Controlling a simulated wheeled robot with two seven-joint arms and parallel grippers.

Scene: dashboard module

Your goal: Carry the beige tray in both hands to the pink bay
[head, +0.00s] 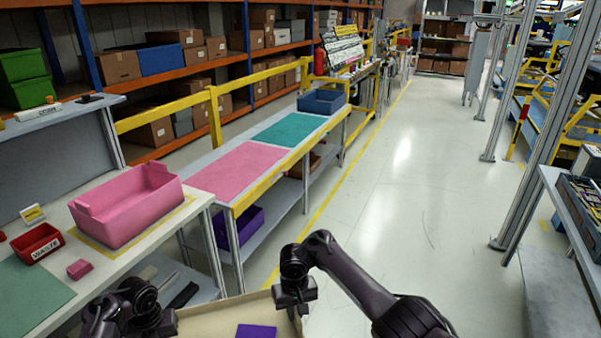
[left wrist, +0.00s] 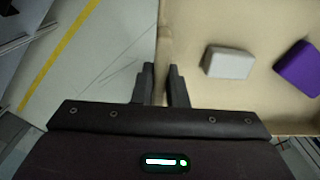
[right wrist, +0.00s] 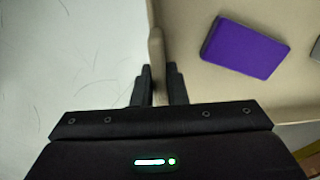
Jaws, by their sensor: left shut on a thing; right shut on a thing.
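The beige tray (head: 215,318) is at the bottom of the head view, partly cut off by the frame edge. My right gripper (head: 297,310) is shut on its right wall; the wall stands between the fingers (right wrist: 155,80) in the right wrist view. My left gripper (left wrist: 162,82) is shut on the opposite wall, and its arm shows at the lower left of the head view. A purple block (head: 256,331) and a light grey block (left wrist: 229,63) lie in the tray. The pink bay (head: 238,170) is a flat pink area on the long table ahead.
A pink tote (head: 128,205), a red waste bin (head: 36,243) and a small pink block (head: 79,268) sit on the left workbench. A teal area (head: 288,129) and a blue bin (head: 321,101) lie beyond the pink bay. The floor (head: 420,200) on the right is clear.

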